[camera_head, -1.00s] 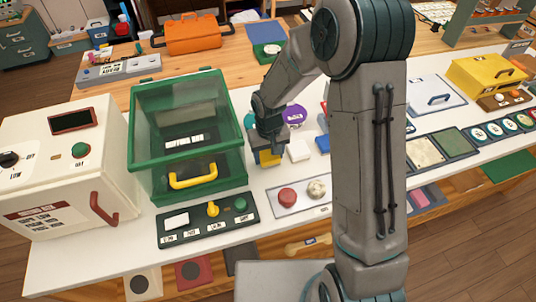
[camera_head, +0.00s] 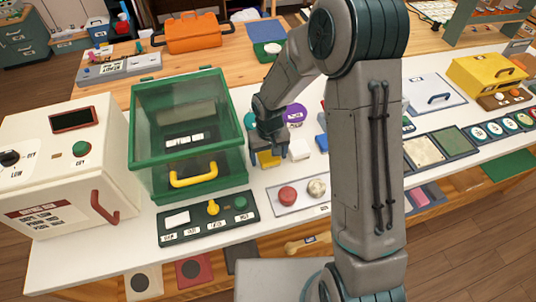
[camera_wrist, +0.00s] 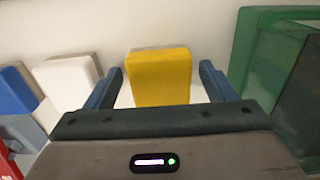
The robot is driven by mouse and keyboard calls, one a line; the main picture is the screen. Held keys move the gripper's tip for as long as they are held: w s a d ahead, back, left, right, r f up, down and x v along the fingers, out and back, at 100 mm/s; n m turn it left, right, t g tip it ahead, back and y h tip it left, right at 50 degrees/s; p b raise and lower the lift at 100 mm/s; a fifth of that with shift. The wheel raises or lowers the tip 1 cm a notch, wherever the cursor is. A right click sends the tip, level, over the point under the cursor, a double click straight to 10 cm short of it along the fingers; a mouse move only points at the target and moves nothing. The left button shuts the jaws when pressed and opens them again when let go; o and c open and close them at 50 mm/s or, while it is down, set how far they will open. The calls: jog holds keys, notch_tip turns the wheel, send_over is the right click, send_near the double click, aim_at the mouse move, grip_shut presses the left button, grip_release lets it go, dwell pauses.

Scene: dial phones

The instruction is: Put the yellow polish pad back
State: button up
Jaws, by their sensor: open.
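The yellow polish pad (camera_head: 268,158) stands on the white bench, to the right of the green clear-sided box. In the wrist view the yellow pad (camera_wrist: 160,77) is a yellow block with a greyish strip along its far top edge. It sits between my two fingers, with a gap on each side. My gripper (camera_head: 270,153) is open, low over the bench at the pad; it also shows in the wrist view (camera_wrist: 161,82). The pad's lower part is hidden behind my gripper body in the wrist view.
A white block (camera_wrist: 68,80) and a blue block (camera_wrist: 14,90) stand left of the pad in the wrist view. The green box (camera_head: 190,135) is close on the other side. A tray with a red and a beige knob (camera_head: 288,195) lies in front.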

aim_at(269, 155)
notch_tip(269, 155, up, 12)
jog(key=s+d+r+m+t, duration=0.1)
jog(key=s+d+r, duration=0.4)
jog(key=s, duration=0.4)
jog(key=s+d+r+m+t, duration=0.2)
jog(key=s+d+r, duration=0.3)
jog(key=s+d, duration=0.3)
jog(key=shift+s+d+r+b, duration=0.25)
jog(key=shift+s+d+b, duration=0.1)
jog(key=shift+s, duration=0.7)
